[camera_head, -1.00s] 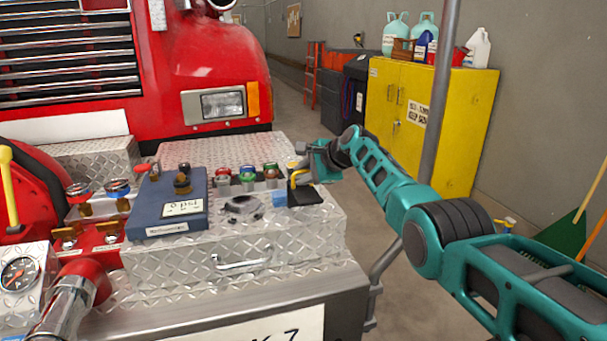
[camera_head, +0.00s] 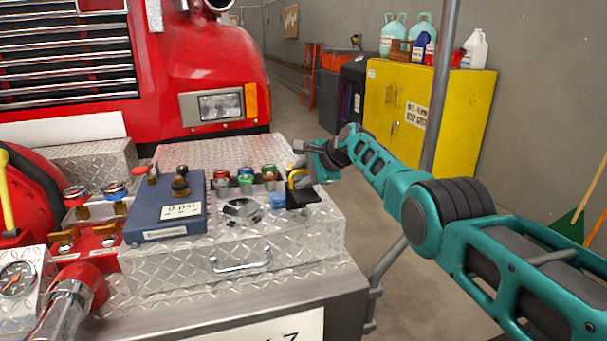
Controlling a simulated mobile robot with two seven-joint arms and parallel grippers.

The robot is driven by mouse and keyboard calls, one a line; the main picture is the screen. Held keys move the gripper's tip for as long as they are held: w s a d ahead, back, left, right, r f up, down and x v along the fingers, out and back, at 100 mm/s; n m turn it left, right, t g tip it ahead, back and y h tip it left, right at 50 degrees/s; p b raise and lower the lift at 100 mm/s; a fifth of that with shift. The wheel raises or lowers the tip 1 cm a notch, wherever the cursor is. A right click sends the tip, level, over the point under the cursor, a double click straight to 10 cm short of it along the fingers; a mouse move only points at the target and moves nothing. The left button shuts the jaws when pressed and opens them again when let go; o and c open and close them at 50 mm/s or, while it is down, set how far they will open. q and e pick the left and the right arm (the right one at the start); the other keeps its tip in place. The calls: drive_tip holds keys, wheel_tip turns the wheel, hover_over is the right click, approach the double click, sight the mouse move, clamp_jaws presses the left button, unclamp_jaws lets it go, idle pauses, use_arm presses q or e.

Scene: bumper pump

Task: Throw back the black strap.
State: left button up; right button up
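A small black piece (camera_head: 304,198), possibly the black strap, lies at the right end of the diamond-plate bumper box (camera_head: 190,268). A yellow hook-shaped part (camera_head: 292,180) stands against it. My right gripper (camera_head: 299,155) is just above and behind these parts, at the back right corner of the box. Its fingers are small and partly hidden by its own body, so I cannot tell whether they are open or touching anything. My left gripper is not in view.
A blue gauge box (camera_head: 168,212) with a black knob, a dark round fitting (camera_head: 241,209), a blue block (camera_head: 278,200) and several coloured caps (camera_head: 246,180) crowd the bumper top. A grey pole (camera_head: 440,90) stands behind my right arm. A yellow cabinet (camera_head: 455,130) is at the wall.

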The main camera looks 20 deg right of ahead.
drive_tip(key=shift+s+a+f, duration=0.15)
drive_tip(key=shift+s+f, duration=0.05)
drive_tip(key=shift+f, duration=0.15)
drive_tip(key=shift+s+d+r, duration=0.15)
drive_tip(key=shift+d+r, duration=0.05)
drive_tip(key=shift+r, duration=0.15)
drive_tip(key=shift+s+d+r+p, duration=0.25)
drive_tip(key=shift+s+r+p, duration=0.05)
drive_tip(key=shift+r+p, duration=0.1)
drive_tip(key=v, duration=1.1)
drive_tip(key=shift+r+p, duration=0.2)
drive_tip(key=shift+p, duration=0.2)
drive_tip(key=shift+d, duration=0.1)
drive_tip(key=shift+c, duration=0.5)
